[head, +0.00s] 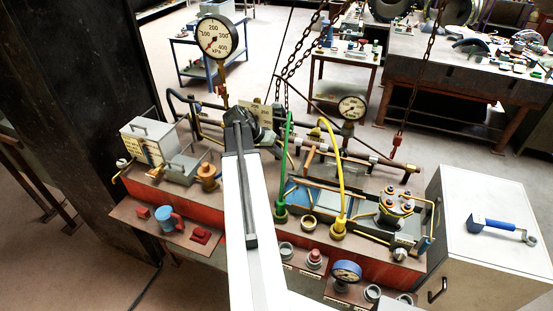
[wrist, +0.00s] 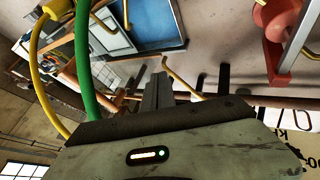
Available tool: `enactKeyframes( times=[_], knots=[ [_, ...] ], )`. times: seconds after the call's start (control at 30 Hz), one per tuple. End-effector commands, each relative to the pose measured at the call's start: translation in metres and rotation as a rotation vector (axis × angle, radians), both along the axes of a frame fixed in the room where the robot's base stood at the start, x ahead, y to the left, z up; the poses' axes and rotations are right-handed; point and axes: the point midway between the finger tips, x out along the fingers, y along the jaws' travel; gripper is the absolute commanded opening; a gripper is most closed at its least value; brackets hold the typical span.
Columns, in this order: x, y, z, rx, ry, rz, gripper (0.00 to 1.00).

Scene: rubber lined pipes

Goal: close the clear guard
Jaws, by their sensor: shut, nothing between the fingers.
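A pale, see-through panel that looks like the clear guard (head: 345,178) is on the red bench unit, right of my arm, below a dark pipe. Its edges are faint, and I cannot tell how far it is open. A blue tray-like part (head: 298,193) lies left of it; a blue panel (wrist: 160,22) also shows at the top of the wrist view. My gripper (head: 262,136) is over the back middle of the unit, left of the guard and apart from it. Its fingers (wrist: 158,90) are together and empty in the wrist view.
A green hose (head: 286,165) and a yellow hose (head: 337,170) arch up between my gripper and the guard. Chains (head: 283,80) hang behind, and a pressure gauge (head: 352,107) stands behind the guard. A white cabinet (head: 480,240) is at the right.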

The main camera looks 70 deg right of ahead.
Motion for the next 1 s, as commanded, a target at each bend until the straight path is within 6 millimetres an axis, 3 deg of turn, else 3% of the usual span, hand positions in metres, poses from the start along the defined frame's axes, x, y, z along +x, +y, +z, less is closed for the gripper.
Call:
enactKeyframes(
  times=[0.03,0.2,0.3,0.5,0.83,0.87,1.0],
  knots=[
    [-0.006,-0.005,-0.020,0.000,0.000,-0.002,0.00],
    [-0.022,-0.020,-0.048,0.000,-0.001,-0.001,0.00],
    [-0.041,-0.019,-0.039,0.001,0.000,-0.003,0.00],
    [-0.059,-0.021,-0.038,0.001,0.000,0.000,0.00],
    [-0.062,-0.022,-0.038,0.001,0.000,0.000,0.00],
    [-0.063,-0.010,-0.038,0.001,0.000,0.000,0.00],
    [-0.063,-0.021,-0.038,0.001,0.000,-0.003,0.00]
  ],
)
